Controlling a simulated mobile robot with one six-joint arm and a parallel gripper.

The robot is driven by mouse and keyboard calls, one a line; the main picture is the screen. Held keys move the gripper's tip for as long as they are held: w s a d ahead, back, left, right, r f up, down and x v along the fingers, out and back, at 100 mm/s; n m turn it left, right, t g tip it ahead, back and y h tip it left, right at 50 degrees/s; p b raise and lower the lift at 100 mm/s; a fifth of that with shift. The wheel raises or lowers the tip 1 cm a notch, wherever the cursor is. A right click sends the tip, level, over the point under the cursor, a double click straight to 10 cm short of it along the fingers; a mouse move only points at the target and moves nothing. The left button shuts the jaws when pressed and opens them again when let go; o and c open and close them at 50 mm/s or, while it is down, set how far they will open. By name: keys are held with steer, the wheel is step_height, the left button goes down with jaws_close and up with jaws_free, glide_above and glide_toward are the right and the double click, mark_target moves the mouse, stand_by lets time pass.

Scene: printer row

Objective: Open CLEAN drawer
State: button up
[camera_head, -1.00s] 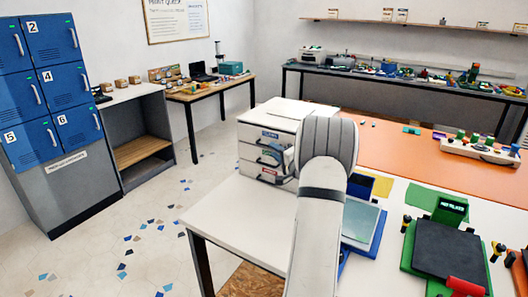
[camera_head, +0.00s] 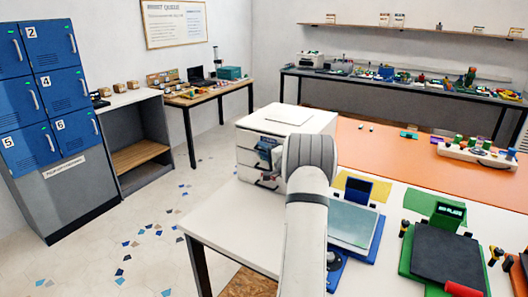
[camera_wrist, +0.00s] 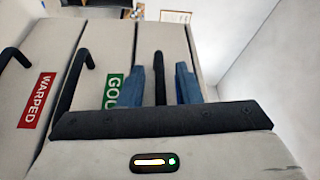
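A white cabinet (camera_head: 288,117) with three stacked drawers stands on the white table in the head view. My arm covers part of its front. In the wrist view the drawers lie sideways: one has a red WARPED label (camera_wrist: 37,100), the middle one a green GOOD label (camera_wrist: 112,91). The third drawer front (camera_wrist: 176,45), the top one (camera_head: 246,138) in the head view, has its label hidden. All three look shut. My gripper (camera_wrist: 162,85) is open, its blue fingers on either side of that drawer's black handle (camera_wrist: 159,65), with gaps visible on both sides.
The white table (camera_head: 222,208) has free room left of my arm. A blue-framed tray (camera_head: 352,224) and a dark plate on a green base (camera_head: 447,254) lie to the right. Blue lockers (camera_head: 45,90) and a shelf unit stand far left.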

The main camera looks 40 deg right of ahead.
steer(key=shift+c, duration=0.4)
jaws_close()
